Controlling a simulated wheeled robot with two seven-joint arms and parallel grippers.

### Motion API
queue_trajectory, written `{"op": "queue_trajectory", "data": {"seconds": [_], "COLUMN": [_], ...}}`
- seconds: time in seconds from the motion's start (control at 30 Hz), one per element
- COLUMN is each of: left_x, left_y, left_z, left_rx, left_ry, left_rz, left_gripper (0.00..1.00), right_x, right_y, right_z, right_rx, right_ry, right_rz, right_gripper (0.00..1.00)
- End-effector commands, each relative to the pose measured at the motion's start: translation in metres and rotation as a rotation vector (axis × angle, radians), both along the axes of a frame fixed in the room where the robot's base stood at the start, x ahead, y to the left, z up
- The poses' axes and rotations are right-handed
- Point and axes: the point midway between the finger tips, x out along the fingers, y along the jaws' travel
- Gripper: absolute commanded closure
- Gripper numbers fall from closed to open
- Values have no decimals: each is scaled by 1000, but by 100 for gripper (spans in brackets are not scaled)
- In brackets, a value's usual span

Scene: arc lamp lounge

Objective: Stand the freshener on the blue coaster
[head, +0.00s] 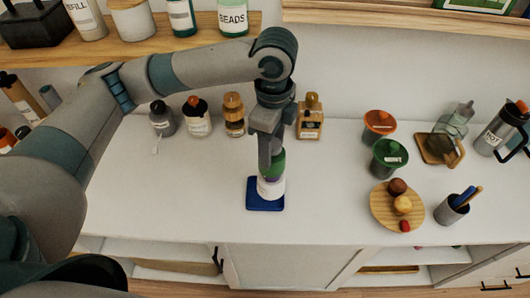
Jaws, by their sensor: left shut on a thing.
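The freshener (271,187) has a white lower body with a pinkish band and a green top. It is upright over the blue coaster (263,207), a flat square on the white counter. Its base appears to be at the coaster's surface, though I cannot tell whether it touches. My left gripper (271,165) comes down from above and is shut on the freshener at its green top. The fingers hide part of that top. My right gripper is not in view.
Bottles, including a grey one (162,119) and an amber one (310,116), stand behind. On the right are lidded cups (390,157), a round wooden board (382,212) and a pen cup (451,210). Counter on both sides of the coaster is clear.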

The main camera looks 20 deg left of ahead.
Motion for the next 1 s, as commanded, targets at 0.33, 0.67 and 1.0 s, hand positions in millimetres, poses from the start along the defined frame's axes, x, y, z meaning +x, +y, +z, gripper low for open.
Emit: {"op": "queue_trajectory", "data": {"seconds": [0.33, 0.67, 1.0], "left_x": [4, 4, 4], "left_y": [18, 18, 18], "left_z": [-11, -18, -51], "left_rx": [0, 0, 1], "left_ry": [-1, 1, -1], "left_rz": [-1, 1, 0], "left_gripper": [100, 100, 100], "right_x": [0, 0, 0], "right_y": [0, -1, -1], "right_z": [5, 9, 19], "right_rx": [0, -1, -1], "right_ry": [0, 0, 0], "right_rz": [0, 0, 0], "right_gripper": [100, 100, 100]}}
